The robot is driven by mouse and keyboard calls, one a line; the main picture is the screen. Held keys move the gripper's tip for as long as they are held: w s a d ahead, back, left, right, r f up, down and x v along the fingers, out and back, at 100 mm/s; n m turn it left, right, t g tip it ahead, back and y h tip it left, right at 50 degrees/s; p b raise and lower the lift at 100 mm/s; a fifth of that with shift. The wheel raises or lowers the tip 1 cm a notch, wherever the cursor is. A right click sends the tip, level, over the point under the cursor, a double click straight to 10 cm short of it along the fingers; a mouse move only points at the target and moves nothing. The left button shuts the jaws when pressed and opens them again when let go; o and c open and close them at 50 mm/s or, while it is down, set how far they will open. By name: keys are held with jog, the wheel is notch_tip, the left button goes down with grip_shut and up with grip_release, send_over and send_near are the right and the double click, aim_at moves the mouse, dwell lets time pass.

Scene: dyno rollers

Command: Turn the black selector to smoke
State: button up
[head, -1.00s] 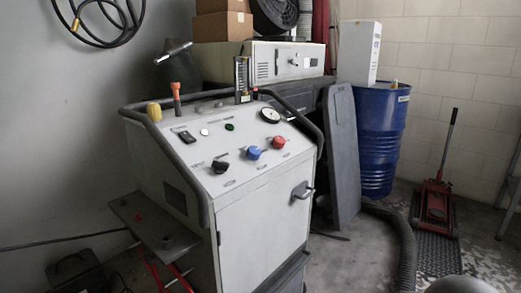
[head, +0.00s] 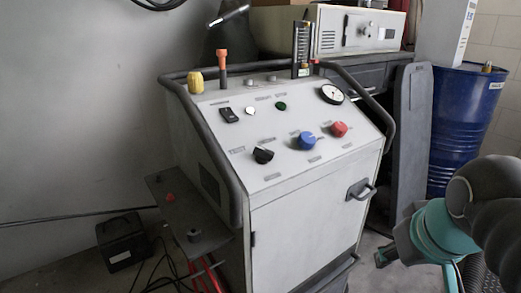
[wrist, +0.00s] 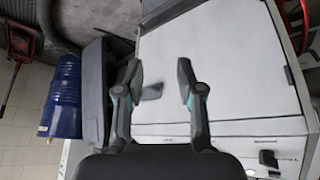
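The black selector (head: 263,155) is a dark knob at the lower left of the sloped panel of a white machine (head: 306,222) in the head view. A blue knob (head: 306,140) and a red knob (head: 338,129) sit to its right in the same row. The small labels around the selector are too blurred to read. My gripper shows in the wrist view (wrist: 158,82), open and empty, with its two fingers apart in front of the machine's white door. In the head view my arm is at the lower right, away from the selector.
A dark tube rail (head: 210,140) runs around the panel. A door handle (head: 361,190) stands out on the machine's front. A side shelf (head: 185,215) juts out at left. A blue drum (head: 465,115) and a dark upright panel (head: 408,140) stand at right.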

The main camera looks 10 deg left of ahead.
jog(key=w+a+r+n+y+b, duration=0.1)
jog(key=w+a+r+n, duration=0.25)
jog(key=r, duration=0.25)
jog(key=w+a+r+n+y+b, duration=0.1)
jog(key=w+a+r+n, duration=0.2)
jog(key=a+r, duration=0.25)
jog(key=n+g+y+b, duration=0.15)
jog(key=n+b, duration=0.25)
jog(key=n, duration=0.5)
send_near(264, 150)
jog(key=shift+m+g, duration=0.25)
jog(key=b+x, duration=0.1)
jog(key=x, duration=0.3)
jog(key=b+x, duration=0.2)
jog(key=x, duration=0.3)
jog(key=shift+w+a+f, duration=0.1)
jog(key=shift+w+f, duration=0.05)
jog(key=shift+w, duration=0.15)
grip_shut()
